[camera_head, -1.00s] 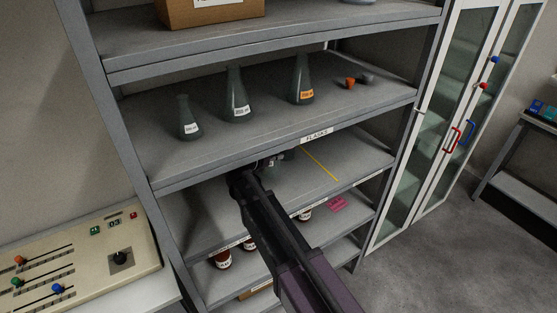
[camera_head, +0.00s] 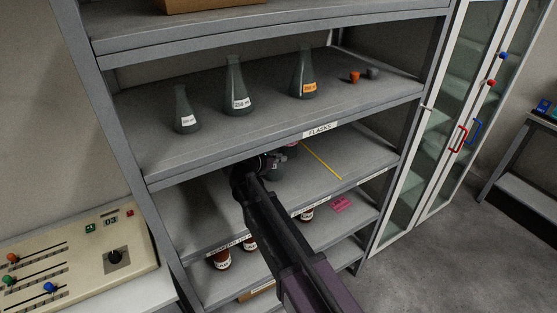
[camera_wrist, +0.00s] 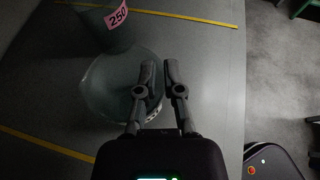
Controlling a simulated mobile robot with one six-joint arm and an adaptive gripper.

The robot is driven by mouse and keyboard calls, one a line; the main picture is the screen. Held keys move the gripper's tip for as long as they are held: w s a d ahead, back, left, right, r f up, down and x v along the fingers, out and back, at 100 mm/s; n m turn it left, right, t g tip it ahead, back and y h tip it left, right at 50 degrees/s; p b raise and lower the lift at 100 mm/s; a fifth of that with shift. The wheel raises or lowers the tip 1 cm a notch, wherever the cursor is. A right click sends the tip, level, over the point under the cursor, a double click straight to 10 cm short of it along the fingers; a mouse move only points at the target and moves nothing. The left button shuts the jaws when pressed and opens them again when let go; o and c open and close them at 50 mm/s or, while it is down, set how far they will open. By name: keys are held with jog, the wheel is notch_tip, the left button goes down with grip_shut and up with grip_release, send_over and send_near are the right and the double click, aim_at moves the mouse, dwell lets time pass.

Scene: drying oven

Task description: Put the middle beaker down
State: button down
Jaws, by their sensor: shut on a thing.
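My gripper (camera_wrist: 160,75) is shut on the wall of a clear beaker (camera_wrist: 105,92), with one finger inside the rim and one outside. The beaker looks upright in the wrist view. In the head view, the beaker (camera_head: 276,172) is partly hidden behind my gripper (camera_head: 265,163), over the shelf below the flasks. A second beaker (camera_wrist: 112,30) with a pink 250 label is close beside it at the top of the wrist view. Whether the held beaker's base touches the shelf is hidden.
Yellow lines (camera_wrist: 190,17) (camera_wrist: 45,144) run along the shelf (camera_wrist: 205,85) on both sides of the held beaker. The flask shelf (camera_head: 200,146) lies above my gripper. Several brown bottles (camera_head: 222,259) stand below. The shelf looks clear right of the yellow line (camera_head: 322,163).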

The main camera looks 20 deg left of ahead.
jog(key=shift+s, duration=0.1)
jog(key=shift+f, duration=0.1)
jog(key=c, duration=0.8)
grip_release()
jog(key=shift+o, duration=0.2)
jog(key=shift+r, duration=0.25)
jog(key=shift+s+a+r, duration=0.15)
jog(key=shift+s+a, duration=0.05)
jog(key=shift+s, duration=0.1)
jog(key=p+v, duration=0.4)
jog(key=v, duration=0.7)
jog(key=shift+p, duration=0.3)
